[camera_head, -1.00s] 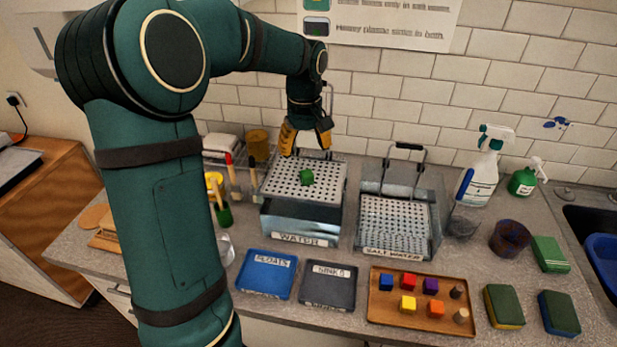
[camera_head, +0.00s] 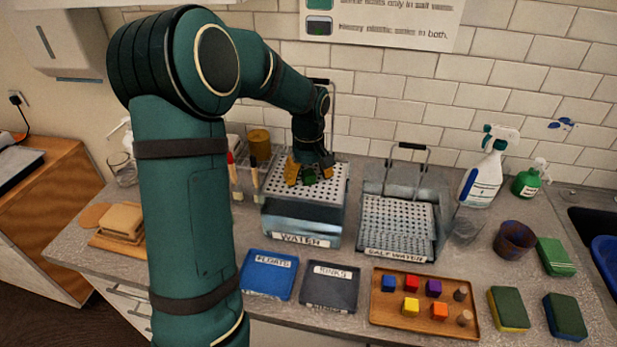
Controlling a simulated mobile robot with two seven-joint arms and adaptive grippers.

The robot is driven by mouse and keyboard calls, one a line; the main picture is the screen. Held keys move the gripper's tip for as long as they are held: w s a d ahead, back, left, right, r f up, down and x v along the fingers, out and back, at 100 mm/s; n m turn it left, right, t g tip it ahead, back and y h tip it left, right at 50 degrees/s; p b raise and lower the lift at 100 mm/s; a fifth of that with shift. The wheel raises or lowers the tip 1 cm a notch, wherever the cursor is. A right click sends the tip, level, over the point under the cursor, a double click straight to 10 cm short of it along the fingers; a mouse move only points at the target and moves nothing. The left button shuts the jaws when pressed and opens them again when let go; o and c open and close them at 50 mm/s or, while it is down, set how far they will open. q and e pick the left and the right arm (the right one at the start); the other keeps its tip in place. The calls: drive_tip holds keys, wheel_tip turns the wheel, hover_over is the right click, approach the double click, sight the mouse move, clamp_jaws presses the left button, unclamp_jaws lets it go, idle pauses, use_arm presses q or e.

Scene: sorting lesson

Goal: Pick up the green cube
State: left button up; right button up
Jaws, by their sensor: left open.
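The green cube (camera_head: 310,178) lies on the perforated rack of the water tank (camera_head: 300,242). My left gripper (camera_head: 308,180) is lowered over it, with its yellow fingers open on either side of the cube. The fingers partly hide the cube, and whether they touch it cannot be told. My right gripper is not in view.
The salt water tank (camera_head: 396,250) stands to the right. In front lie the blue floats tray (camera_head: 266,286), the dark sinks tray (camera_head: 331,290) and a wooden tray (camera_head: 385,312) of coloured cubes and pegs. Spray bottle (camera_head: 484,180), brown cup (camera_head: 514,240) and sponges (camera_head: 508,309) are at right.

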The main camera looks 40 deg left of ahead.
use_arm(q)
drive_tip(key=c, duration=1.1)
clamp_jaws()
drive_tip(key=shift+r, duration=0.1)
